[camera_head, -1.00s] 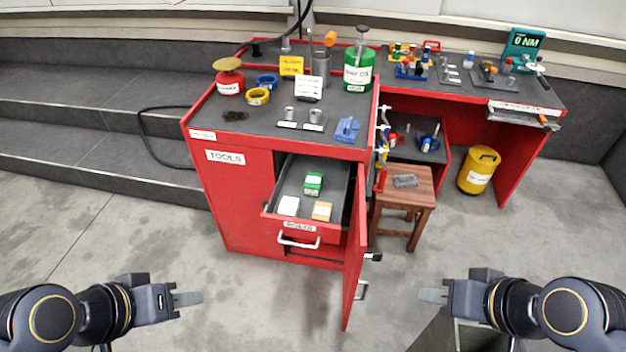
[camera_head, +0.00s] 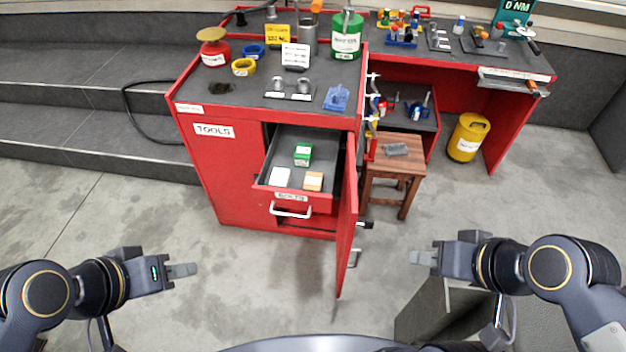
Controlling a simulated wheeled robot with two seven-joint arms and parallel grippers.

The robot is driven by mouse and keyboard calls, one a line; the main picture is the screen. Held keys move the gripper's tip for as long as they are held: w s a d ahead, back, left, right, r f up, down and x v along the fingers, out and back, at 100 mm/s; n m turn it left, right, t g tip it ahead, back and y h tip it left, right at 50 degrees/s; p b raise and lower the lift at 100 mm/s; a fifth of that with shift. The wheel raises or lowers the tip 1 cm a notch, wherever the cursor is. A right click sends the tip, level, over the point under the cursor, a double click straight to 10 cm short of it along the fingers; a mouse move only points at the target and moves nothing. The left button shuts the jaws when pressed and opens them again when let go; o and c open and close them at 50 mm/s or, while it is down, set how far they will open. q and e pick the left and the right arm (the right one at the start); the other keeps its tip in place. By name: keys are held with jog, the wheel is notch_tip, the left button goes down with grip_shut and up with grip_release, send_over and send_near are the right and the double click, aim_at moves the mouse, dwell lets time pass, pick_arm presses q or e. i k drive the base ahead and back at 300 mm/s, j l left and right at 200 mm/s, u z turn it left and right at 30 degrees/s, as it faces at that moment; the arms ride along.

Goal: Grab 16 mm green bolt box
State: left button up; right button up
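A small green box (camera_head: 303,154) with a white label sits in the open drawer (camera_head: 262,181) of the red tool cabinet, towards its back. A white box (camera_head: 280,177) and an orange box (camera_head: 313,181) lie in front of it in the same drawer. The labels are too small to read. My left gripper (camera_head: 184,271) is at the lower left, well short of the drawer. My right gripper (camera_head: 422,257) is at the lower right, to the right of the open cabinet door. Neither is near a box, and the finger gap is not clear for either.
The red cabinet door (camera_head: 348,215) stands open, jutting out right of the drawer. A wooden stool (camera_head: 398,170) and a yellow canister (camera_head: 468,137) stand further right. Tools and tins cover the worktop. The floor (camera_head: 250,275) before the cabinet is clear.

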aim_at(303, 158)
jog(key=i+j+z, duration=0.2)
jog(key=z, duration=0.3)
jog(key=i+j+z, duration=0.35)
jog(key=z, duration=0.15)
jog(key=i+j+z, duration=0.2)
jog(key=j+z, duration=0.25)
